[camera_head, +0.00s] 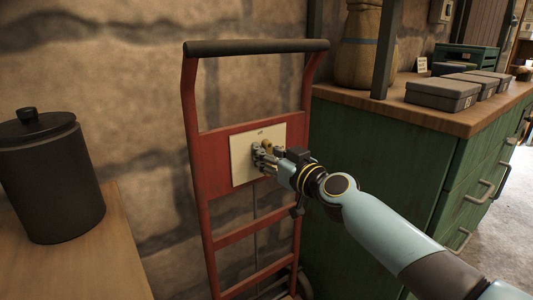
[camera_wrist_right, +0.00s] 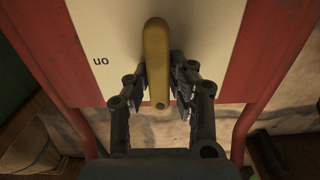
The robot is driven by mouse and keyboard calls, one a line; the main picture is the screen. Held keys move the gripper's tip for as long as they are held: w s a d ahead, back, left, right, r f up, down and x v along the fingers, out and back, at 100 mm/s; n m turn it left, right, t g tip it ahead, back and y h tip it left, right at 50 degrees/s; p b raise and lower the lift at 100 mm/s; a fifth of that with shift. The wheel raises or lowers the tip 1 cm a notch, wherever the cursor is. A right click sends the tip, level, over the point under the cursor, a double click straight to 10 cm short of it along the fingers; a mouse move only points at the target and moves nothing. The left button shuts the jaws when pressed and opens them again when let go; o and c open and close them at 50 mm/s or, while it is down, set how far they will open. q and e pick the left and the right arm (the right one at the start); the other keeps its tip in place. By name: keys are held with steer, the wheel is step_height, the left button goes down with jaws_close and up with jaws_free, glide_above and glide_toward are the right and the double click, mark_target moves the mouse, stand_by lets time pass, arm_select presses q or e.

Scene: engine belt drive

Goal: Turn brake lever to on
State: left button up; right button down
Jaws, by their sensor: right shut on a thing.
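The brake lever (camera_wrist_right: 156,60) is a yellow handle with rounded ends, mounted on a cream plate (camera_wrist_right: 97,30). In the wrist view the lever stands between the two fingers of my right gripper (camera_wrist_right: 158,85), which are shut on it. The word "on" shows upside down on the plate, left of the lever. In the head view my right gripper (camera_head: 265,157) reaches the plate (camera_head: 242,160) from the right and covers most of the lever; a small yellowish part (camera_head: 266,146) shows. A small label sits near the plate's top. My left gripper is not in view.
The plate is fixed to a red hand truck (camera_head: 213,165) with a dark top handle, standing against a stone wall. A dark lidded canister (camera_head: 50,185) stands on a wooden surface at left. A green cabinet (camera_head: 380,160) with grey boxes (camera_head: 442,93) on top stands at right.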

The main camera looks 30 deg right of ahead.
steer(key=shift+m, duration=0.3)
steer(key=shift+d+m, duration=0.15)
steer(key=shift+m, duration=0.45)
steer(key=m, duration=0.3)
steer(key=shift+d+f+b, duration=0.1)
steer(key=shift+d+b, duration=0.1)
steer(key=shift+b, duration=0.2)
steer(key=m, duration=0.4)
steer(key=shift+d+f, duration=0.1)
steer(key=shift+d, duration=0.05)
steer(key=m, duration=0.6)
steer(key=f+m, duration=0.1)
steer(key=m, duration=0.2)
steer(key=shift+d+b, duration=0.25)
steer(key=shift+b, duration=0.15)
steer(key=shift+f, duration=0.1)
steer(key=c, duration=1.2)
jaws_free()
